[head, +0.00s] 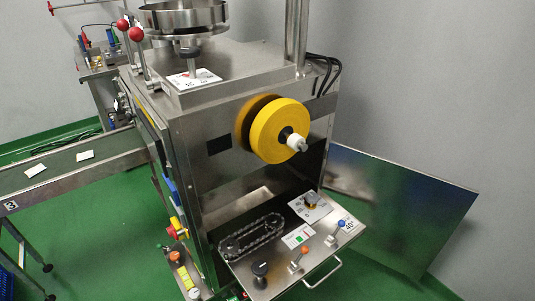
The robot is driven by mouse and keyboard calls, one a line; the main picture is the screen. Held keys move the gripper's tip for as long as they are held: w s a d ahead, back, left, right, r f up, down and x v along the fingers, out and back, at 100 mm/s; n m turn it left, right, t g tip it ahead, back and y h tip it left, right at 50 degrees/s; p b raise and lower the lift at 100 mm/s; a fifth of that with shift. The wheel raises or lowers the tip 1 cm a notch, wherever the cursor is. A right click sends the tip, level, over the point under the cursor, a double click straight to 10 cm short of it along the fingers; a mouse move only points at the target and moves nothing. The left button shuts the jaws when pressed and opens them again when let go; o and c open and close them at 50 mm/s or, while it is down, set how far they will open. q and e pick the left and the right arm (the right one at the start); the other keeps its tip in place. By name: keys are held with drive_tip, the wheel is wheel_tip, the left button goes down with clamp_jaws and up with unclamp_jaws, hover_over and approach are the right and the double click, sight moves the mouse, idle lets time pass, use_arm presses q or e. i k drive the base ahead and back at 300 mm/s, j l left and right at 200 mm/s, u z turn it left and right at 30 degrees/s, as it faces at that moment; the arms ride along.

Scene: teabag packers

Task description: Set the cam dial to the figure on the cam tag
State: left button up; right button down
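A dark knob (311,200) sits on a white scale plate (322,210) at the back right of the machine's fold-out panel; it looks like the cam dial. The plate carries figures too small to read surely, and I cannot tell where the knob points. Another white plate (182,82) with a small post lies on top of the machine below the hopper. Neither of my grippers shows.
A yellow reel (279,131) sticks out above. A metal door (400,205) stands open at right. Green floor in front is clear.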

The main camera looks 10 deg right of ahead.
sight(311, 200)
drive_tip(key=z, duration=0.9)
